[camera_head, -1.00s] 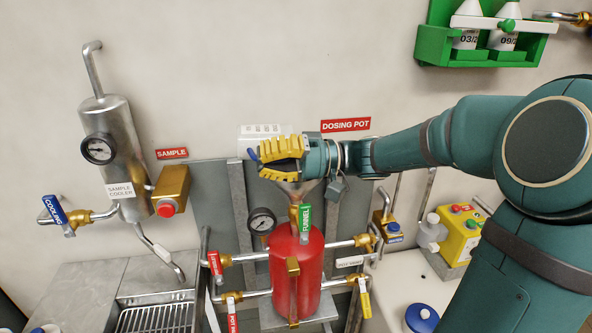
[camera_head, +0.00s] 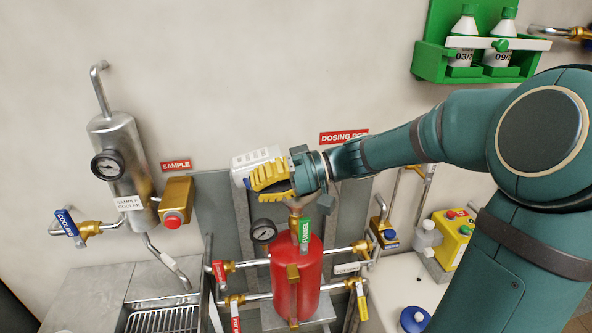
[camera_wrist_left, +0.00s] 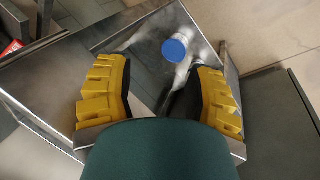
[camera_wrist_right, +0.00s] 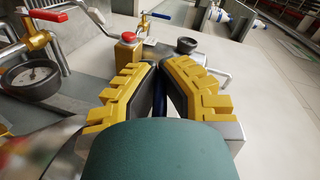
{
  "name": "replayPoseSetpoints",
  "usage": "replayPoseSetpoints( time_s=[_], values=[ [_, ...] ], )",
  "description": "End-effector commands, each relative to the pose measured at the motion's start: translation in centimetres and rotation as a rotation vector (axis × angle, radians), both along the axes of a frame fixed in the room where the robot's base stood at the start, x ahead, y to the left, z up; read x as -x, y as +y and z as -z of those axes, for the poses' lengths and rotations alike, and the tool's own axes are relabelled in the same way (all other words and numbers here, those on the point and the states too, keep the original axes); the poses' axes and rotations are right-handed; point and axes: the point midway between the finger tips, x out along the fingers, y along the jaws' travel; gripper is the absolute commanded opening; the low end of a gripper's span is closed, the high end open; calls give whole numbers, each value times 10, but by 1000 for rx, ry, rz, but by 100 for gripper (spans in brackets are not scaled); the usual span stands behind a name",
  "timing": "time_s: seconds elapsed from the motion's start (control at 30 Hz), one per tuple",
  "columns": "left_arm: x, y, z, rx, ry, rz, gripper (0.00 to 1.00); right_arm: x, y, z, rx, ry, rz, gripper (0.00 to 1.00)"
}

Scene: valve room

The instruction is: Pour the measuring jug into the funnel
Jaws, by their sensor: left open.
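The white measuring jug (camera_head: 257,158) is tilted in the head view, just behind and above my right gripper (camera_head: 256,178). My right gripper is shut on its dark blue handle (camera_wrist_right: 160,103), seen between the fingers in the right wrist view. The funnel (camera_head: 298,207) sits on top of the red dosing pot (camera_head: 296,280), directly below my right gripper, which hides part of it. A green FUNNEL tag (camera_head: 305,232) hangs there. I cannot see whether liquid is flowing. My left gripper (camera_wrist_left: 162,78) is open and empty, outside the head view.
A pressure gauge (camera_head: 263,231) and valve pipes surround the pot. A sample cooler (camera_head: 122,165) stands left, above a sink grate (camera_head: 165,320). A green bottle rack (camera_head: 480,70) hangs upper right. A yellow box (camera_head: 452,235) stands right. A blue-capped bottle (camera_wrist_left: 175,50) lies beyond my left fingers.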

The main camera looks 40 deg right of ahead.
Motion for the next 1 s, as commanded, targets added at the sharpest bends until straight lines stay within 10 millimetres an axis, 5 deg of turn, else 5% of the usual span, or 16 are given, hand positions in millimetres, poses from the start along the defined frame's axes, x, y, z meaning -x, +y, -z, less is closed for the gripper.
replayPoseSetpoints(
  time_s=[0.27, 1.0],
  values=[
    [-2, 1, -7, -1, -5, -4, 54, -6, 13, 5, 90, 57, -4, 0],
    [-20, 5, -85, -7, -47, -36, 54, -7, 14, 2, 453, 300, 9, 0]
  ],
)
